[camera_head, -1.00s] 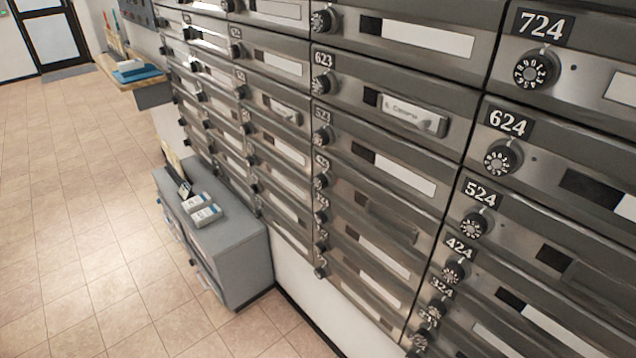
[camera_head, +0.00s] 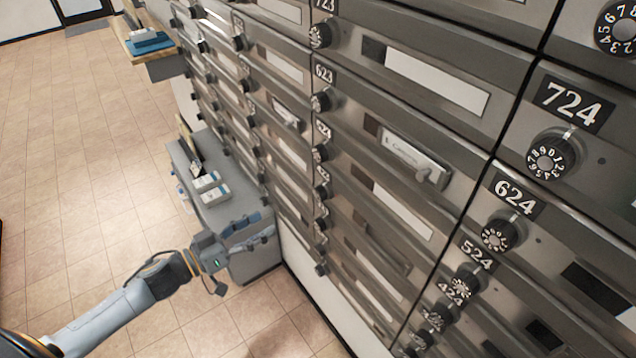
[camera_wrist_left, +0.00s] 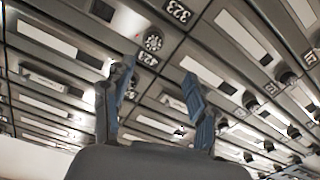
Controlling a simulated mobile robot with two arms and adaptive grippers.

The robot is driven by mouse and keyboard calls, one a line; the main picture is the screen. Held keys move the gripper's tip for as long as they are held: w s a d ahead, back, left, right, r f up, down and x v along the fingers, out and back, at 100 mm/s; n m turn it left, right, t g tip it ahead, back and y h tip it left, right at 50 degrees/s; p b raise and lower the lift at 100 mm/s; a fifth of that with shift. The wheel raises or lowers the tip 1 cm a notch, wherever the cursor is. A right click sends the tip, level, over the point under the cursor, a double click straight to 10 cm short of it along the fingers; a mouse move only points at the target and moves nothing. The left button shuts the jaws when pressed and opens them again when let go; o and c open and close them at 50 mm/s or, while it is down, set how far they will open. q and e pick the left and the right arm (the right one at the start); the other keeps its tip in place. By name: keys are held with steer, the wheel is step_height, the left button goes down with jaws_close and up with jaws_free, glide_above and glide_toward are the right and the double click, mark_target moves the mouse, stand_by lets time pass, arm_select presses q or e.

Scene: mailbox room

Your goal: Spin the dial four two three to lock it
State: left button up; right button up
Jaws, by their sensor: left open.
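The 423 dial (camera_wrist_left: 153,41) is a round black knob with white digits. In the left wrist view it sits by the 423 label (camera_wrist_left: 148,58), beyond my fingertips and apart from them. In the head view the 423 dial (camera_head: 322,192) is a small dark knob in the column below 623; its digits are too small to read. My left gripper (camera_head: 264,229) is open and empty, low and to the left of that column. Its two blue-padded fingers spread apart in the left wrist view (camera_wrist_left: 160,80). My right gripper is not in view.
A grey cabinet (camera_head: 240,209) with small white boxes (camera_head: 211,187) stands against the wall by my left gripper. Many similar dials protrude from the mailbox wall, such as the 624 dial (camera_head: 499,234). The tiled floor (camera_head: 90,190) at left is clear.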

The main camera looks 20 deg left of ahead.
arm_select(q)
steer(key=r, duration=0.1)
steer(key=p, duration=0.2)
glide_toward(316, 195)
steer(key=x, duration=0.7)
steer(key=shift+d+r, duration=0.1)
steer(key=shift+r, duration=0.05)
steer(key=shift+w+d, duration=0.35)
steer(key=shift+w, duration=0.15)
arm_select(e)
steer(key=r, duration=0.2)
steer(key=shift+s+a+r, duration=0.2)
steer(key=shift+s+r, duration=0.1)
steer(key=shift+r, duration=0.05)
arm_select(q)
steer(key=c, duration=1.2)
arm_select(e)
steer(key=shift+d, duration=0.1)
